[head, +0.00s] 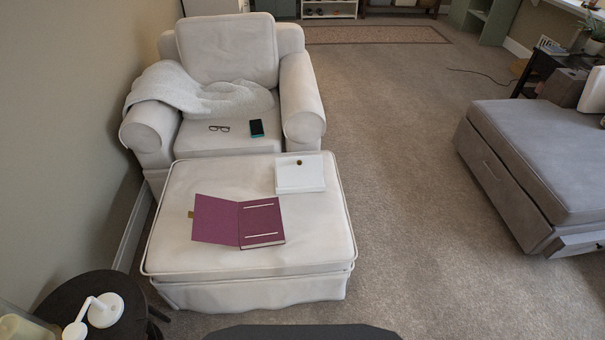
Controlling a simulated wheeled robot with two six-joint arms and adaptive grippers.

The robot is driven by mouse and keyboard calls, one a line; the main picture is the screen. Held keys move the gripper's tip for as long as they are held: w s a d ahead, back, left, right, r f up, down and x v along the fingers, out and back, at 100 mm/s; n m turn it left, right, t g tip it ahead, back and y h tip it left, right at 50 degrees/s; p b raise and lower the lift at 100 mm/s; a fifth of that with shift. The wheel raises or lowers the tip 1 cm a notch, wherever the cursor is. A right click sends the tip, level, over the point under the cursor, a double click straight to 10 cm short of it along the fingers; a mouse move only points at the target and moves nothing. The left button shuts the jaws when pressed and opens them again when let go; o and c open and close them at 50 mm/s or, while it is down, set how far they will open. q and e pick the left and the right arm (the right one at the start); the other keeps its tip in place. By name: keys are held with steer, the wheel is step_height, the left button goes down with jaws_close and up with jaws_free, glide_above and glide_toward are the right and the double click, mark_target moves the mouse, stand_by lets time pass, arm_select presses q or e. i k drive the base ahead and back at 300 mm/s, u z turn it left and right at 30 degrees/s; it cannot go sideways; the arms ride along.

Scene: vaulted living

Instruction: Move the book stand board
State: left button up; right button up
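A white, flat, box-like board (300,180) with a small round brown spot on its upper part lies at the back right of the cream ottoman (310,255). It may be the book stand board; I cannot tell for sure. An open purple book (216,219) lies face down or spread in the middle of the ottoman, to the front left of the white piece and apart from it. Two pale strips cross its right half. Neither of my grippers is in view.
A cream armchair (228,55) stands behind the ottoman, with glasses (219,128) and a dark phone (256,128) on its seat. A dark round side table (118,325) is at the lower left. A grey sofa (530,150) stands right. The carpet between is clear.

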mark_target(308, 170)
steer(key=u, duration=0.05)
steer(key=k, duration=0.5)
steer(key=z, duration=1.25)
steer(key=i, duration=1.55)
steer(key=u, duration=0.85)
steer(key=i, duration=0.45)
steer(key=u, duration=0.4)
